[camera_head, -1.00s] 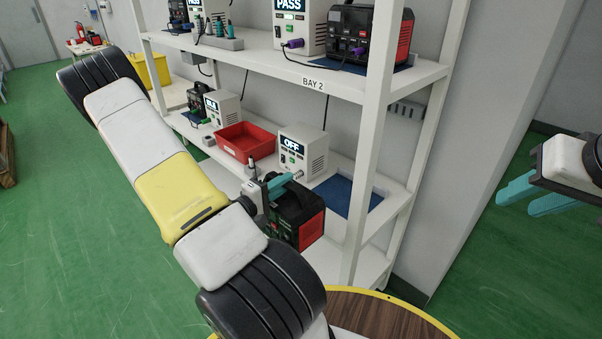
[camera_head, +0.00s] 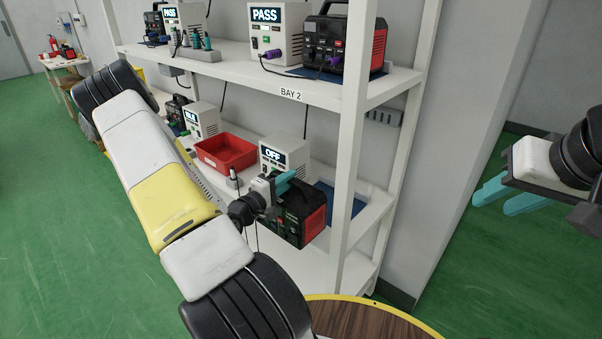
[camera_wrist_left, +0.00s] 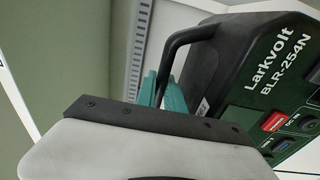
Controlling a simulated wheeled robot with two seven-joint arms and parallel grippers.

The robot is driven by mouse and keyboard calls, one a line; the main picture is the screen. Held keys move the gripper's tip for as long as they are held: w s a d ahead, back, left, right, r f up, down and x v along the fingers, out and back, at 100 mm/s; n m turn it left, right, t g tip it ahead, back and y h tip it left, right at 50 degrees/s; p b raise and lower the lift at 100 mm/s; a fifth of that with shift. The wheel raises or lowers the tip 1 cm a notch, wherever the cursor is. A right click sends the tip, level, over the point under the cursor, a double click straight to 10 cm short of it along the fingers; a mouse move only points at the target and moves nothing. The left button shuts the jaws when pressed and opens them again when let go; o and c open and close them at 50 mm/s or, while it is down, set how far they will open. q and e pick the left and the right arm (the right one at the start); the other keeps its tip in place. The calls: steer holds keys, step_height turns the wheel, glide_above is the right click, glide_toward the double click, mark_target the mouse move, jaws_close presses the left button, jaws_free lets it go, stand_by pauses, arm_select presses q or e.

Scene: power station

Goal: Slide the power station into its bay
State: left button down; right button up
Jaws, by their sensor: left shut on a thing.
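The power station (camera_head: 301,213) is a black box with a dark green front, a red side and a black top handle. It is in front of the lower shelf (camera_head: 372,215) and covers part of the blue mat (camera_head: 345,204). I cannot tell whether it touches the shelf. My left gripper (camera_head: 282,184) is shut on its handle. In the left wrist view the teal fingers (camera_wrist_left: 163,92) are at the handle (camera_wrist_left: 190,38), beside the "Larkvolt BLR-254N" front (camera_wrist_left: 285,100). My right gripper (camera_head: 505,196) is open and empty, well right of the shelves.
A white tester (camera_head: 285,158) reading OFF stands behind the power station, with a red tray (camera_head: 225,152) to its left. A white rack post (camera_head: 352,150) rises close to the power station's right. The upper shelf, labelled BAY 2 (camera_head: 290,94), holds another power station (camera_head: 345,42) and testers.

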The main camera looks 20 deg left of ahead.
arm_select(q)
steer(key=d+f+x, duration=0.1)
steer(key=f+x, duration=0.1)
steer(key=x, duration=2.1)
steer(key=shift+w+d+f, duration=0.2)
steer(key=shift+f, duration=0.1)
stand_by(0.8)
steer(key=shift+f, duration=0.6)
stand_by(1.1)
